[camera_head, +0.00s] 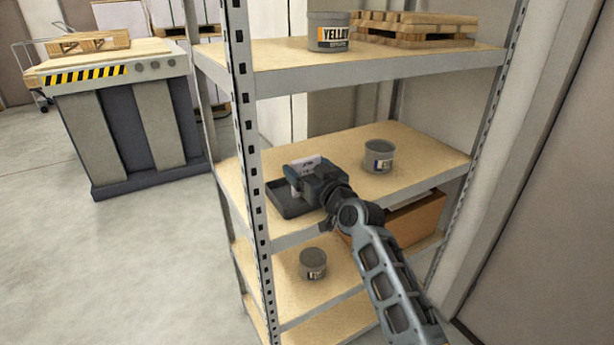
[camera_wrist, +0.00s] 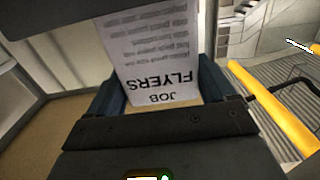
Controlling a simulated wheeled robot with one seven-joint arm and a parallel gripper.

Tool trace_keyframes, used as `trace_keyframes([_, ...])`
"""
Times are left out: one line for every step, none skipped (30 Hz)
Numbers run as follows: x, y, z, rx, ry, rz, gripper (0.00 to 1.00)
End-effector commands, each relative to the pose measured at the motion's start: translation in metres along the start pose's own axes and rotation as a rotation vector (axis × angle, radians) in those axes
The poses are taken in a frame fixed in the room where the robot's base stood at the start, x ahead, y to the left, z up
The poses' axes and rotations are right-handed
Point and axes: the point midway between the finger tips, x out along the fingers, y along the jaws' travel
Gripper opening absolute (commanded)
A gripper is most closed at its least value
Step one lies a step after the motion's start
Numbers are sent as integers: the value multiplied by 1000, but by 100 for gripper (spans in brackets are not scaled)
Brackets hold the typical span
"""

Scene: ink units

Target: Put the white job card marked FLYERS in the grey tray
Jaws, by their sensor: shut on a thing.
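The white job card (camera_wrist: 150,55) is between the fingers of my gripper (camera_wrist: 162,95) in the wrist view. Its words JOB and FLYERS read upside down there. In the head view my gripper (camera_head: 303,178) is at the middle shelf, shut on the card (camera_head: 303,165), of which only a small white part shows. The dark grey tray (camera_head: 286,204) lies on the left part of that shelf, close to my gripper and partly behind it. I cannot tell whether the card touches the tray.
A grey can (camera_head: 379,157) stands on the same shelf to the right. The shelf unit's front left post (camera_head: 243,130) is close to the tray. The upper shelf (camera_head: 370,66) is overhead, with a can labelled YELLOW (camera_head: 328,32). Another can (camera_head: 313,263) stands on the shelf below.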

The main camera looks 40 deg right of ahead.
Motion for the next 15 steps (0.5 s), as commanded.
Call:
trace_keyframes([0,0,11,2,-3,1,53])
trace_keyframes([0,0,14,2,-2,0,53])
trace_keyframes([0,0,18,1,-1,0,53])
trace_keyframes([0,0,20,1,0,1,53])
trace_keyframes([0,0,22,2,0,1,53])
trace_keyframes([0,0,23,1,0,1,53])
trace_keyframes([0,0,23,1,0,1,53])
trace_keyframes([0,0,23,0,1,1,53])
trace_keyframes([0,0,22,0,1,1,53])
trace_keyframes([0,0,22,0,1,1,53])
trace_keyframes([0,0,22,0,1,0,53])
trace_keyframes([0,0,22,0,1,0,53])
trace_keyframes([0,0,22,0,1,0,53])
trace_keyframes([0,0,23,0,0,0,53])
trace_keyframes([0,0,24,1,0,0,53])
